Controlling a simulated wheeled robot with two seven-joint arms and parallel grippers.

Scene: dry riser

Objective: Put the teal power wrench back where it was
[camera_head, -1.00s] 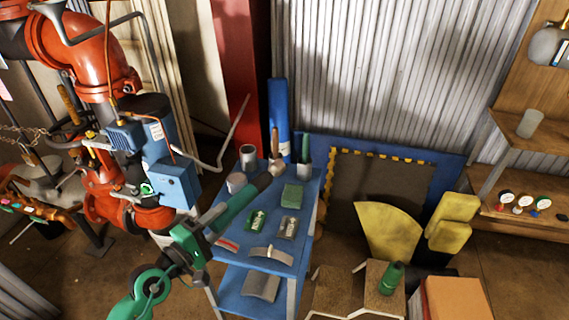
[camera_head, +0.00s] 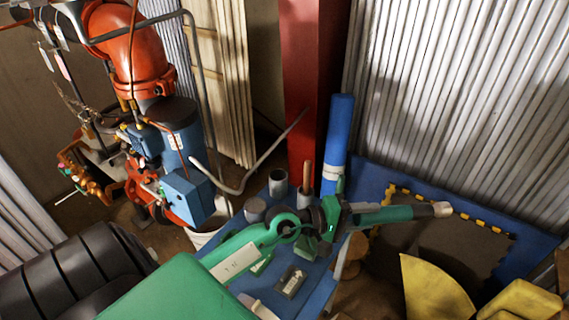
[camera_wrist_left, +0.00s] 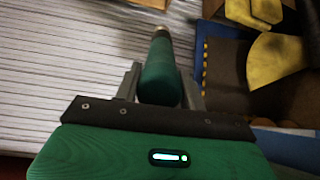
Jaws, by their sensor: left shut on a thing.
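The teal power wrench (camera_head: 395,214) is a long teal cylinder with a pale metal tip. In the head view it points to the right, past the right edge of the blue table (camera_head: 318,296), in front of a blue-framed dark panel. My left gripper (camera_head: 362,213) is shut on its near end and holds it in the air. In the left wrist view the wrench (camera_wrist_left: 160,72) points away between the two grey fingers (camera_wrist_left: 160,95). Its gripped end is partly hidden by the gripper. My right gripper is not in view.
Grey cups (camera_head: 278,183), a blue upright roll (camera_head: 338,140) and a dark labelled box (camera_head: 291,281) are on or by the table. A red column (camera_head: 312,80) stands behind. Orange pipework (camera_head: 125,60) with blue boxes is at left. Yellow pieces (camera_head: 432,288) lie at lower right.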

